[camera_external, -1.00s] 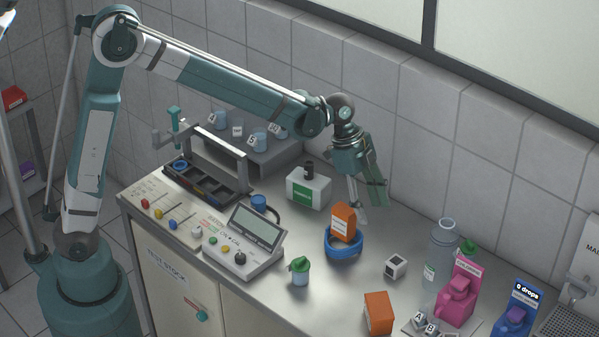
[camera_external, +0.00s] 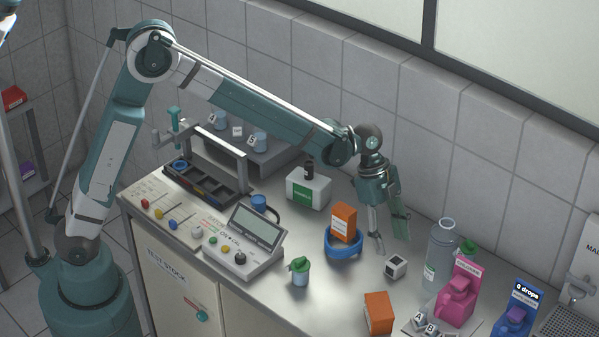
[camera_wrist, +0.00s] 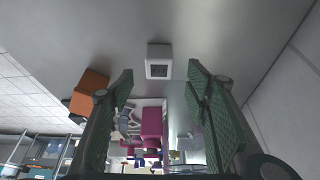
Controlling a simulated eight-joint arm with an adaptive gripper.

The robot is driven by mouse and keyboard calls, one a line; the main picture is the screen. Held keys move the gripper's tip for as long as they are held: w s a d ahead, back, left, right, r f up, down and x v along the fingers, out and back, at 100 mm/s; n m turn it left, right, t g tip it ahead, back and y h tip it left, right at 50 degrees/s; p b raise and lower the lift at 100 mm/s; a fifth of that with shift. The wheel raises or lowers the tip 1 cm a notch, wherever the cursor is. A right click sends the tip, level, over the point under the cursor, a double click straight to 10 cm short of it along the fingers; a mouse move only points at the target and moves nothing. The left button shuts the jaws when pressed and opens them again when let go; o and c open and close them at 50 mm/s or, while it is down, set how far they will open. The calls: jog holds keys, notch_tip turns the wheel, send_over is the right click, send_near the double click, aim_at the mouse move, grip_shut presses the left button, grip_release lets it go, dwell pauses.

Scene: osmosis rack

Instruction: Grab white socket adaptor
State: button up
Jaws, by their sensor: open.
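The white socket adaptor (camera_external: 396,266) is a small white cube with a dark face. It stands on the metal bench, right of the blue bowl. In the wrist view the white socket adaptor (camera_wrist: 159,62) shows at the top centre, beyond the fingertips and between their lines. My gripper (camera_external: 390,246) is open and empty, above and slightly left of the adaptor and apart from it. In the wrist view the green finger pads of my gripper (camera_wrist: 159,88) stand wide apart.
A blue bowl (camera_external: 343,252) with an orange box (camera_external: 344,222) is close left of my gripper. A grey bottle (camera_external: 440,255) and a pink jug (camera_external: 457,298) stand to the right. Another orange box (camera_external: 379,312) is in front. Bare bench surrounds the adaptor.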

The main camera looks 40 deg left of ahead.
aim_at(396, 260)
jog(key=shift+x, duration=1.15)
jog(key=shift+b+x, duration=0.7)
jog(key=shift+x, duration=1.9)
jog(key=shift+s+d+r, duration=0.1)
jog(key=shift+d, duration=0.05)
jog(key=shift+c, duration=0.4)
jog(key=c, duration=0.9)
